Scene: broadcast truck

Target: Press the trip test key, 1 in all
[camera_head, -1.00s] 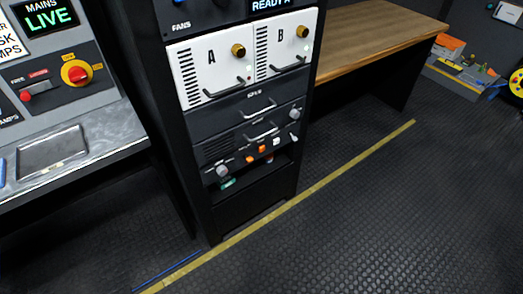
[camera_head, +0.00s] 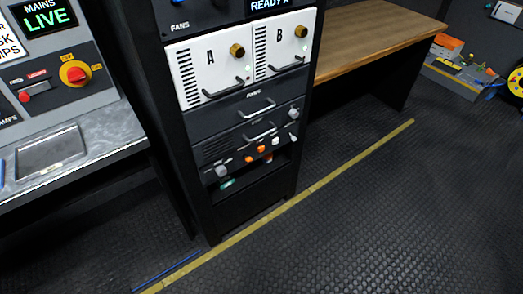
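A black equipment rack (camera_head: 205,200) stands in the middle of the view. Its lowest dark unit (camera_head: 235,143) carries small orange keys (camera_head: 261,149), a white key (camera_head: 276,141) and grey knobs (camera_head: 221,171). The lettering there is too small to read, so I cannot tell which one is the trip test key. Neither my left gripper nor my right gripper shows in the view.
White modules A (camera_head: 212,72) and B (camera_head: 285,45) sit above in the rack. A control desk (camera_head: 100,130) with a red-and-yellow rotary switch (camera_head: 75,73) is at left. A wooden bench (camera_head: 375,45) is at right.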

